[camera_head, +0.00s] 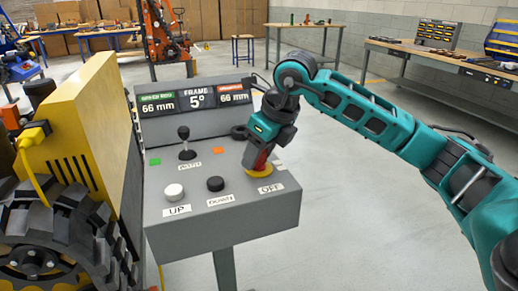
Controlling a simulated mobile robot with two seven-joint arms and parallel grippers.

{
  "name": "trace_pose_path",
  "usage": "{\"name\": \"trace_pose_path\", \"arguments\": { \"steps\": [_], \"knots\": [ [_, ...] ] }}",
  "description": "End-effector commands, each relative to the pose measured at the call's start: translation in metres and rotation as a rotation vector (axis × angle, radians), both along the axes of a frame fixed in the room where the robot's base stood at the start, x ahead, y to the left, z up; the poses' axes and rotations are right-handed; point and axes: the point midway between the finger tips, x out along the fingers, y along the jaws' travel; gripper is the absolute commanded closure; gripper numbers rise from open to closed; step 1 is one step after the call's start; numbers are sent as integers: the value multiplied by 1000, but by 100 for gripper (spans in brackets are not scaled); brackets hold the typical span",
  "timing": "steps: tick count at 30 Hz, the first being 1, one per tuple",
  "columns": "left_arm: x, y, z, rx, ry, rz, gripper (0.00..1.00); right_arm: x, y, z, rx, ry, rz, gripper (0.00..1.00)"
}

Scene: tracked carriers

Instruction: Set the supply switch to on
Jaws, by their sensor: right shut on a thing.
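The grey control console (222,224) stands in the middle of the view. The supply switch, with a yellow round base (257,175), is at the right of its sloped top, above a label reading OFF. My right gripper (259,163) comes down from above and is shut on the switch's red handle. The fingers cover most of the handle, so I cannot tell which way it points. My left gripper is not in view.
A black joystick (186,145), a white UP button (174,191) and a black DOWN button (215,184) share the console top. A display (195,104) stands behind them. A yellow tracked machine (80,130) is close at the left. The floor at the right is clear.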

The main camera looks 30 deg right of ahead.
Motion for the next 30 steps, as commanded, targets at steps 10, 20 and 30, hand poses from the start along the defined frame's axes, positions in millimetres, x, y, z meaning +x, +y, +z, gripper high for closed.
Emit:
{"name": "trace_pose_path", "arguments": {
  "steps": [10,20,30],
  "knots": [
    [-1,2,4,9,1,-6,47,0,1,1,-2,0,-309,82],
    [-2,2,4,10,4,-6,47,0,0,1,-1,-1,-505,82],
    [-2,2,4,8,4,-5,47,0,0,0,0,2,-577,82]
  ]
}}
